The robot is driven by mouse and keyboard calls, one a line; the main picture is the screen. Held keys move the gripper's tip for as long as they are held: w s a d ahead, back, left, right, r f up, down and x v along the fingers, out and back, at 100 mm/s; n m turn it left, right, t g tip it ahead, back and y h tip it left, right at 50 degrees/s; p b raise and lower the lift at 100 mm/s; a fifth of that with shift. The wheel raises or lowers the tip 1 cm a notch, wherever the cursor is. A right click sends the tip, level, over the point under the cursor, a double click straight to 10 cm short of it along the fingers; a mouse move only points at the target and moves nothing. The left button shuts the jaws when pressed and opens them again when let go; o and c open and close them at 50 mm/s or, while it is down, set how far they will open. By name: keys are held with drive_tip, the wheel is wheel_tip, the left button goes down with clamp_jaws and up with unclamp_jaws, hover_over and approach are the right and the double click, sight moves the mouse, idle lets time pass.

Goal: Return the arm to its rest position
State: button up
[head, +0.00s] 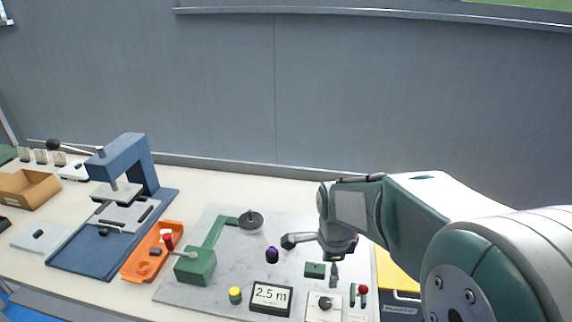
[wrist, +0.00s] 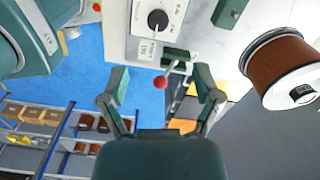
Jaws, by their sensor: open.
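My arm reaches in from the right in the head view, over the right part of the coil winder's light base plate (head: 225,285). My gripper (head: 312,262) is open, with its fingers spread above the plate. In the wrist view my gripper (wrist: 160,85) shows nothing held. A red-knobbed lever (wrist: 160,82) appears between the fingertips there; its distance from them is hard to tell. The red knob (head: 363,289) in the head view stands apart from my gripper, to its right and nearer. A brown-wound spool (wrist: 283,72) is at the right of the wrist view.
The plate carries a green crank housing (head: 195,268), a display reading 2.5 m (head: 270,297) and a dial box (head: 323,305). An orange tray (head: 145,270) and a blue press (head: 125,155) stand left. A yellow case (head: 398,275) is right. A grey wall (head: 270,90) stands behind the bench.

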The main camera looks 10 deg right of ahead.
drive_tip(key=s+r+n+t, duration=0.5)
drive_tip(key=s+r+n, duration=0.6)
drive_tip(key=n, duration=0.7)
drive_tip(key=s, duration=0.3)
drive_tip(key=shift+s+r+n+t, duration=0.15)
drive_tip(key=shift+s+n+t, duration=0.15)
idle(0.7)
